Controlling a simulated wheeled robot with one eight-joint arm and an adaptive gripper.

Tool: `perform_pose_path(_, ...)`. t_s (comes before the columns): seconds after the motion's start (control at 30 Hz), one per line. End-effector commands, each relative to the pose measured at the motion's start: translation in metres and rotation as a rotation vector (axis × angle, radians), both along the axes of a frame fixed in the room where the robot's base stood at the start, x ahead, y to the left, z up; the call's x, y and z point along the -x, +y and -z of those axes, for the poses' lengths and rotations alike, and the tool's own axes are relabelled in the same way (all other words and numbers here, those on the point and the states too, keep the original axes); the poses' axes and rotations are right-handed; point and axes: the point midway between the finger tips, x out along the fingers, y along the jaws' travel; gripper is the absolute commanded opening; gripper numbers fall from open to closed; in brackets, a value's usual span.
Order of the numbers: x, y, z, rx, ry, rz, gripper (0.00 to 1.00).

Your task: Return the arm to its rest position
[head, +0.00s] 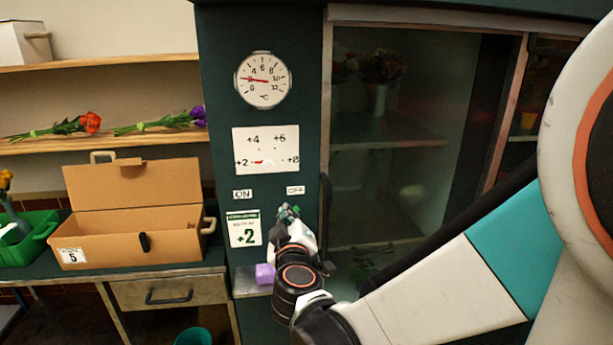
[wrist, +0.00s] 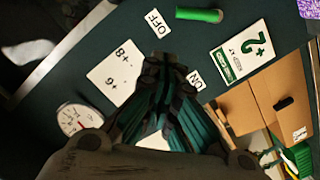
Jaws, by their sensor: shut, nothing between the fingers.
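My gripper (head: 288,212) is raised in front of the dark green control panel of the glass-door cooler, in the head view. In the wrist view my gripper (wrist: 163,62) points at the panel, its fingers shut together with nothing between them. The fingers cover part of the panel between the OFF label (wrist: 155,23) and the ON label (wrist: 195,79). A green cylindrical piece (wrist: 200,15) shows on the panel in the wrist view. My arm reaches in from the right of the head view.
A purple block (head: 265,273) sits on a small ledge below my gripper. An open cardboard box (head: 130,243) stands on the counter at left, beside a green crate (head: 30,245). The cooler's glass door (head: 400,150) is behind my arm. Flowers lie on the shelf (head: 100,132) above.

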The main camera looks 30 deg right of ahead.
Motion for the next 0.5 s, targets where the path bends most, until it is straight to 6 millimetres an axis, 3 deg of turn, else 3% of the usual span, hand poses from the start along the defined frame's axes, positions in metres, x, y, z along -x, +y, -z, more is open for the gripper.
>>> perform_pose_path(0.27, 0.052, -0.025, 0.012, -0.231, 0.175, 0.118, 0.0)
perform_pose_path(0.5, 0.111, -0.013, 0.035, -0.454, 0.379, 0.149, 0.0)
